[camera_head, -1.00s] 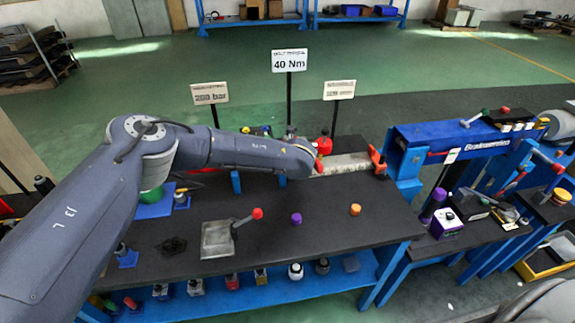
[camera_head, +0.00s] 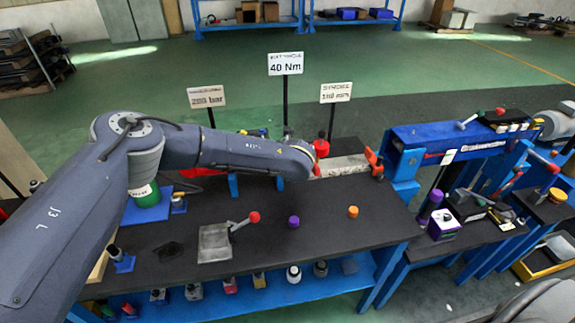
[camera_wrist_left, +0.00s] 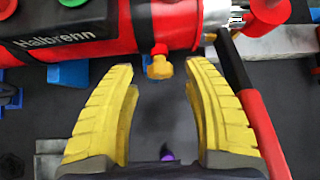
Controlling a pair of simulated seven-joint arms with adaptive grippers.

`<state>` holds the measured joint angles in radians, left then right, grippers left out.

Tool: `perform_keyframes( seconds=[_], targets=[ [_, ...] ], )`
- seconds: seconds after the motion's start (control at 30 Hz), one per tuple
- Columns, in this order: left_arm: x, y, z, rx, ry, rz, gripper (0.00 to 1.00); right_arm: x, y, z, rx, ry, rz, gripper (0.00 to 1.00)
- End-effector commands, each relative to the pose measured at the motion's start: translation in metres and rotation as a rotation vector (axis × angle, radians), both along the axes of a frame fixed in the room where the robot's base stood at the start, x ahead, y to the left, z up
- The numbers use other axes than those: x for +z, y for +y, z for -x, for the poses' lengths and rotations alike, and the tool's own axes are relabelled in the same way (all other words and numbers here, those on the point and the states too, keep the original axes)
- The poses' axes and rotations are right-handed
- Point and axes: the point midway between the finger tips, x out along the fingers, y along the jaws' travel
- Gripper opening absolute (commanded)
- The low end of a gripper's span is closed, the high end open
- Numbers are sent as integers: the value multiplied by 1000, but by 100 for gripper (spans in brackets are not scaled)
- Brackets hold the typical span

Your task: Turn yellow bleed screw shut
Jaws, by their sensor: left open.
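The yellow bleed screw (camera_wrist_left: 159,66) sticks out from the side of a red and black cylinder (camera_wrist_left: 110,28) lettered Halbrenn in the left wrist view. My left gripper (camera_wrist_left: 160,75) has yellow ribbed fingers spread wide, one on each side of the screw. The screw lies between the fingertips, with a gap on both sides, and neither finger visibly touches it. In the head view my left arm reaches over the bench and hides the screw and the fingers. My right gripper is not in view.
A red and black lever (camera_wrist_left: 250,100) runs close beside the right finger. On the bench (camera_head: 320,245) stand a grey block with a red-knobbed lever (camera_head: 216,243), a purple knob (camera_head: 294,222) and an orange knob (camera_head: 353,211). A blue press frame (camera_head: 460,140) stands at right.

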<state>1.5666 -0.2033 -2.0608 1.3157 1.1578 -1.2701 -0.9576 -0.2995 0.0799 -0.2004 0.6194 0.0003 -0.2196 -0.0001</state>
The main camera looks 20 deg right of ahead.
Motion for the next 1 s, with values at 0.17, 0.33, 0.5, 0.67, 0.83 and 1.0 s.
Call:
perform_keyframes(
  seconds=[0.17, 0.33, 0.5, 0.67, 0.83, 1.0],
  targets=[
    [23, 4, 22, -3, 0, 0, 50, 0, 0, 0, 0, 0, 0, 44],
    [43, 6, 41, -3, -2, 0, 50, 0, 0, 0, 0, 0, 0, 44],
    [58, 9, 55, -1, -1, 0, 50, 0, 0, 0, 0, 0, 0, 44],
    [65, 10, 63, 0, -1, 0, 50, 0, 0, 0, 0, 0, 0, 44],
    [68, 11, 66, 1, -1, -1, 50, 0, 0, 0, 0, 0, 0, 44],
    [68, 11, 66, 1, -1, -1, 50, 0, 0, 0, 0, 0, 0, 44]
  ],
)
